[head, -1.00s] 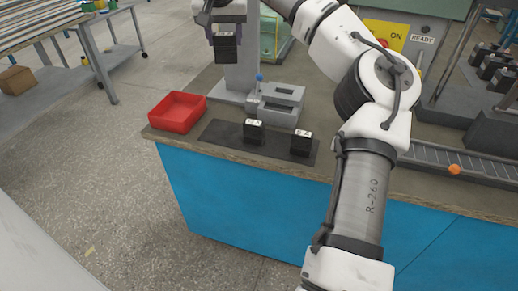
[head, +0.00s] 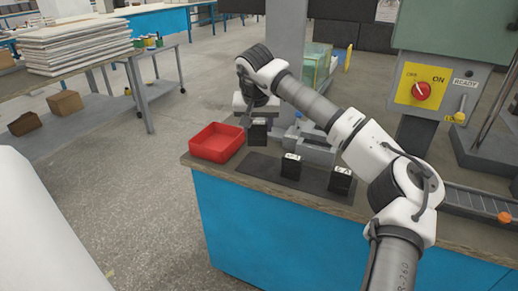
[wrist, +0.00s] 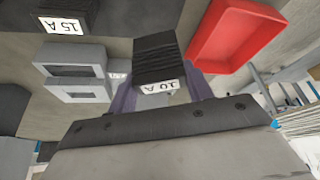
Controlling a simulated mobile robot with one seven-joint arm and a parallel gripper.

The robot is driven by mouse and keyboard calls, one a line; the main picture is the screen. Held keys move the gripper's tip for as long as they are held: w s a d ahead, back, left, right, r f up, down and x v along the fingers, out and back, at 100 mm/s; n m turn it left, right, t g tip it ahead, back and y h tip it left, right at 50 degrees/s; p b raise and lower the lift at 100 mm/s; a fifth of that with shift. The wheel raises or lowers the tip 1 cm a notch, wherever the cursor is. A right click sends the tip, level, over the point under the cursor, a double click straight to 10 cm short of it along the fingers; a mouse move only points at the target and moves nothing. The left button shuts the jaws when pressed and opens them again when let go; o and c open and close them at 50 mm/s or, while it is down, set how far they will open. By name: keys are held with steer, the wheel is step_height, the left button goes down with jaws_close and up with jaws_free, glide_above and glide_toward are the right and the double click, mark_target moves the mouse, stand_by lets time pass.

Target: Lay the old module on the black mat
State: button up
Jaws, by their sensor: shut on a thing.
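A black ribbed module (head: 258,134) hangs upright from my gripper (head: 257,120), low over the bench behind the left end of the black mat (head: 256,167). In the wrist view my gripper (wrist: 160,95) has its fingers on both sides of this module (wrist: 165,58); its white label seems to read 10 A. A gap to the mat seems to remain, but its height is hard to judge. Two other black modules with white labels, a left one (head: 291,167) and a right one (head: 340,180), stand on the mat. The mat's left part is bare.
A red tray (head: 217,142) stands just left of the held module. A grey fixture with openings (wrist: 75,72) stands behind the mat, right of my gripper in the head view.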

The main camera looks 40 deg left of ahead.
mark_target(257, 140)
steer(key=shift+f, duration=3.45)
steer(key=shift+f, duration=0.1)
steer(key=o, duration=1.1)
